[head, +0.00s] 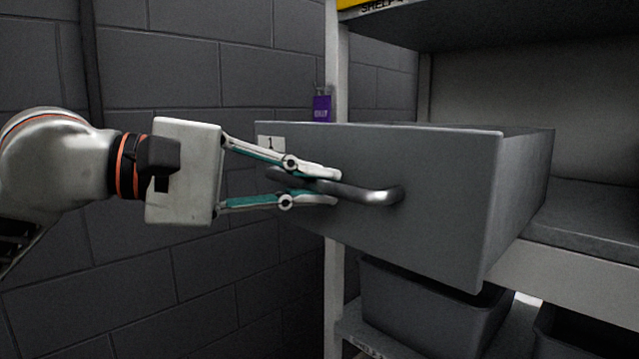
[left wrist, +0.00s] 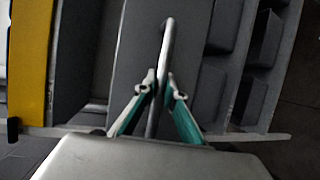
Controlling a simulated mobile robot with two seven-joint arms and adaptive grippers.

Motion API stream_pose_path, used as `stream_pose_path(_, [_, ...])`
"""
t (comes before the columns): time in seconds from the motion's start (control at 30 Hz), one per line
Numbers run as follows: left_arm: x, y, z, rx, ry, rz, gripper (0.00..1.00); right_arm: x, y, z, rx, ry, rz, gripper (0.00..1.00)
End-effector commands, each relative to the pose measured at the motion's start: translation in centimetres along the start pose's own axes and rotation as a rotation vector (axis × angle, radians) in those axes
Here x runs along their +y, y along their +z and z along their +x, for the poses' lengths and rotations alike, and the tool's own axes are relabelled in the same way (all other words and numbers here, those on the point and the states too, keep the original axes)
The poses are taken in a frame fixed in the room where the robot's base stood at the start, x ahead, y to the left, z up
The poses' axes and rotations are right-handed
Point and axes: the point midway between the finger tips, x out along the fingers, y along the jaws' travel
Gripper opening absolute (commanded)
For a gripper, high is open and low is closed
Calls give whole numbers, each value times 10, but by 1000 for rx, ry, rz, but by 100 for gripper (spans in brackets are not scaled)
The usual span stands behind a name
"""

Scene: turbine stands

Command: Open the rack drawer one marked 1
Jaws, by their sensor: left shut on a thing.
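The grey rack drawer (head: 440,190) marked with a small "1" label (head: 271,143) stands out from the rack, its right side panel (head: 525,185) showing. Its bar handle (head: 375,193) runs across the front. My left gripper (head: 338,187) comes in from the left and is shut on the handle, one finger above the bar and one below. In the left wrist view the handle (left wrist: 167,45) passes between the fingertips of the gripper (left wrist: 161,82), in front of the drawer face (left wrist: 135,60). The drawer's inside is hidden. My right gripper is not in view.
A pale rack post (head: 334,275) stands behind the drawer. Dark bins (head: 425,310) sit on the shelf below. A shelf with a yellow label (head: 350,4) is above. A grey block wall (head: 170,270) is behind.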

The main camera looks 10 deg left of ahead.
Motion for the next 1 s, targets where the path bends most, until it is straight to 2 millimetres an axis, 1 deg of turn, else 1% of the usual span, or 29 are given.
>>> stream_pose_path(0.27, [0,0,0,-1,-1,0,0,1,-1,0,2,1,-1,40])
stream_pose_path(0.3, [0,0,0,-1,-1,0,12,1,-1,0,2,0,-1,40])
stream_pose_path(0.33, [0,0,0,-1,-1,0,18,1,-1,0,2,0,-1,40])
stream_pose_path(0.7, [0,0,-2,1,1,1,18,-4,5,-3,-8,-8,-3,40])
stream_pose_path(0.77, [0,-1,-6,2,1,1,18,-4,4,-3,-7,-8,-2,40])
stream_pose_path(0.87, [0,-2,-19,4,1,1,18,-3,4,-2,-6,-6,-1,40])
stream_pose_path(1.0, [0,-2,-46,7,0,0,18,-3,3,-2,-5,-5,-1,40])
